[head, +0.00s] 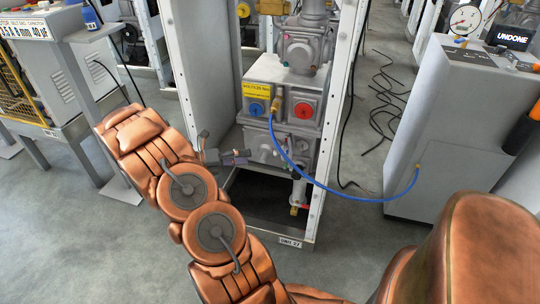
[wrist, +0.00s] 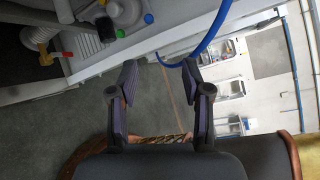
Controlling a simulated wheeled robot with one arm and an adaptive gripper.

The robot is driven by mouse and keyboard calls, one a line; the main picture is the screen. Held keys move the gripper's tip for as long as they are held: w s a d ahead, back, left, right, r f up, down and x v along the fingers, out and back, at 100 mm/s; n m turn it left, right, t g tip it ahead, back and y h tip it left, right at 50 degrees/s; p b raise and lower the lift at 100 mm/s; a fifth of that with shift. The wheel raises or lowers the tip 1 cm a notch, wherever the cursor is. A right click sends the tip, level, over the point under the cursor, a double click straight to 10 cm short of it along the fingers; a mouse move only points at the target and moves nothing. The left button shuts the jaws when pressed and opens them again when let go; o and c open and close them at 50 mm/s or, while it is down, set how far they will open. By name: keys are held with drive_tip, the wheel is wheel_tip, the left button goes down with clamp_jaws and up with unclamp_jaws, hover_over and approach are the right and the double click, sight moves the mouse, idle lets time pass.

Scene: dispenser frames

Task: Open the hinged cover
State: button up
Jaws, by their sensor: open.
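The grey dispenser mechanism (head: 298,68) stands inside a white upright frame (head: 333,90) in the head view. It has a yellow label, a blue round cap (head: 256,108) and a red round cap (head: 304,111). I cannot pick out the hinged cover with certainty in either view. My gripper (head: 240,157) is in front of the lower part of the mechanism, at its left; I cannot tell whether it touches anything. In the wrist view my gripper (wrist: 160,72) has its two dark fingers apart, with nothing between them.
A blue hose (head: 330,187) runs from a brass fitting to a grey cabinet (head: 442,130) with a gauge (head: 465,19) and a sign reading UNDONE (head: 511,38). The hose also passes near the fingers in the wrist view (wrist: 207,38). Black cables lie on the floor behind.

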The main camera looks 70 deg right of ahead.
sight(283, 153)
drive_tip(key=d+f+n+h, duration=0.3)
drive_tip(key=d+f+n, duration=0.3)
drive_tip(key=d+f, duration=0.1)
drive_tip(key=b+x, duration=0.1)
drive_tip(key=x, duration=0.6)
drive_tip(key=shift+f+b, duration=0.25)
drive_tip(key=shift+b, duration=0.1)
drive_tip(key=shift+c, duration=0.2)
clamp_jaws()
